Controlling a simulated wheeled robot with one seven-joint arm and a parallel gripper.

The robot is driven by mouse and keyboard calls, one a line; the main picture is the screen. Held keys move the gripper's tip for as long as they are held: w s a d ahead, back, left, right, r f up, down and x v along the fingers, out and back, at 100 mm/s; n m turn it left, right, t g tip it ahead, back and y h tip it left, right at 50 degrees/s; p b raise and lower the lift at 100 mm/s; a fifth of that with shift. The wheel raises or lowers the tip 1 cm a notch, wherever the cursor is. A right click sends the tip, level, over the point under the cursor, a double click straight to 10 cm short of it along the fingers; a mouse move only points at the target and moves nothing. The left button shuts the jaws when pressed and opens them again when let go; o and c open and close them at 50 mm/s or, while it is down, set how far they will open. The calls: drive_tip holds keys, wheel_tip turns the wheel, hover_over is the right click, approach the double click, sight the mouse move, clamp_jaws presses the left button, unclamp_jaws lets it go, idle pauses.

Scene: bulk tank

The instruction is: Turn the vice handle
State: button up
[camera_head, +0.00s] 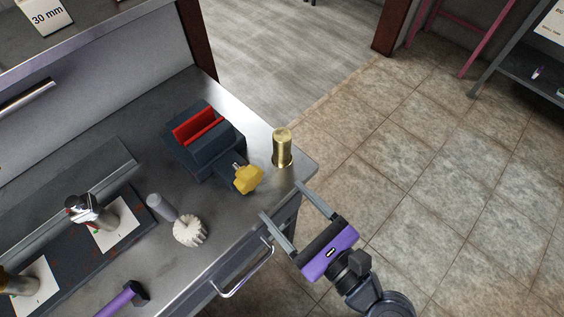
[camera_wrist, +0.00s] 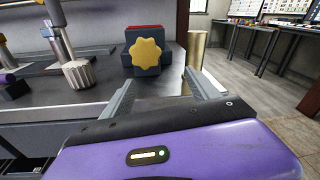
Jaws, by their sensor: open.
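The vice (camera_head: 206,140) is dark grey-blue with red jaw faces and stands on the metal bench near its right corner. Its yellow lobed handle (camera_head: 248,179) sits on the side facing my gripper. In the wrist view the handle (camera_wrist: 146,53) shows face-on, in front of the vice body (camera_wrist: 143,71). My gripper (camera_head: 281,202), with a purple body and grey fingers, is open and empty. It is off the bench's front edge, apart from the handle. In the wrist view the fingers (camera_wrist: 160,86) point toward the bench, with the handle ahead and slightly left of the gap's middle.
A brass cylinder (camera_head: 282,147) stands right of the vice, close to the handle; it also shows in the wrist view (camera_wrist: 197,48). A bench drawer handle (camera_head: 246,273) juts out below. Tiled floor at right is clear.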

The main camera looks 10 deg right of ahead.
sight(253, 182)
drive_tip(key=w+a+r+m+y, duration=0.2)
drive_tip(key=a, duration=0.1)
drive_tip(key=shift+w+a+r+m, duration=0.1)
drive_tip(key=shift+a+r+m, duration=0.1)
drive_tip(key=shift+m, duration=0.2)
drive_tip(key=shift+w+a+r, duration=0.1)
drive_tip(key=shift+w+a, duration=0.1)
drive_tip(key=shift+w, duration=0.05)
drive_tip(key=shift+p+x, duration=1.1)
drive_tip(key=shift+x, duration=2.4)
drive_tip(key=c, duration=1.4)
drive_tip(key=shift+o, duration=0.2)
drive_tip(key=shift+s+n+b, duration=0.1)
drive_tip(key=shift+n+b, duration=0.25)
drive_tip(key=shift+n, duration=2.55)
